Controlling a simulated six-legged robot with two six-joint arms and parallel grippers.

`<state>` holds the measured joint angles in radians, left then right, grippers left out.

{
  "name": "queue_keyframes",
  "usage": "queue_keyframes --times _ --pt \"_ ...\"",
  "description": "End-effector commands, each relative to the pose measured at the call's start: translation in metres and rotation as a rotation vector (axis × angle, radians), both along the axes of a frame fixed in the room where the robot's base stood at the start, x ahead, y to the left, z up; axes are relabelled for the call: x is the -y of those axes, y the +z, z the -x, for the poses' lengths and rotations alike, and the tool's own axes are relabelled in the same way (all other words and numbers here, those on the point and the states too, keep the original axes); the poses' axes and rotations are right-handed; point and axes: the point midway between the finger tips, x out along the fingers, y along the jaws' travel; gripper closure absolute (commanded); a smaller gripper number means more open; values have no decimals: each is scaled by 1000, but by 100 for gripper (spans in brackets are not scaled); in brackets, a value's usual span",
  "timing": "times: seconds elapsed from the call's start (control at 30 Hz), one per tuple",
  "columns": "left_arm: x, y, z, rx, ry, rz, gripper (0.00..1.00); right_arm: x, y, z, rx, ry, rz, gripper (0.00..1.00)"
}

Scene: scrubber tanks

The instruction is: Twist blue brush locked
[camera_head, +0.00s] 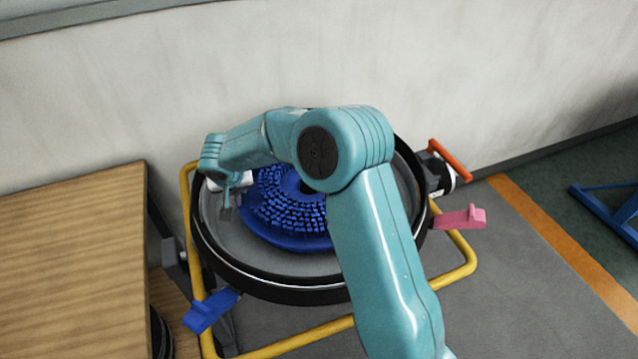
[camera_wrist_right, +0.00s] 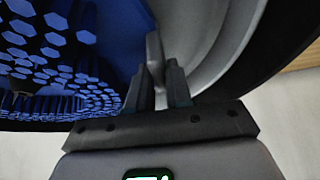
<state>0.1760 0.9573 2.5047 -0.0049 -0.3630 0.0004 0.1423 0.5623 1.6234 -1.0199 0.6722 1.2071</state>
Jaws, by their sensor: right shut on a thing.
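The blue brush (camera_head: 290,208) is a round disc with many blue bristle tufts, lying inside a round, black-rimmed grey tank (camera_head: 225,232). My right arm crosses over it and hides its right part. My right gripper (camera_head: 227,212) is at the brush's left edge, fingers pointing down. In the right wrist view, the gripper (camera_wrist_right: 160,82) is shut on a slim grey tab (camera_wrist_right: 153,48) at the edge of the blue brush (camera_wrist_right: 105,50). Whether the tab is part of the brush is hard to see. My left gripper is not in view.
A yellow tube frame (camera_head: 462,270) surrounds the tank. A blue lever (camera_head: 210,311), a pink lever (camera_head: 461,218) and an orange handle (camera_head: 450,160) stick out around it. A wooden surface (camera_head: 70,260) stands at the left, and a pale wall (camera_head: 250,60) rises close behind.

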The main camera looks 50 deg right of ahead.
Motion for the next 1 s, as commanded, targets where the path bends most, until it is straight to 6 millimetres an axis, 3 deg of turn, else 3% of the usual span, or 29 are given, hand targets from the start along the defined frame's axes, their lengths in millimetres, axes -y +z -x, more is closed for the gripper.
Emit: queue_keyframes --times 0.6,1.0 --pt "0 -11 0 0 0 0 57 16 -2 -18 4 -134 -5 100" --pt "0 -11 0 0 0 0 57 18 -1 -20 3 -153 -5 100"
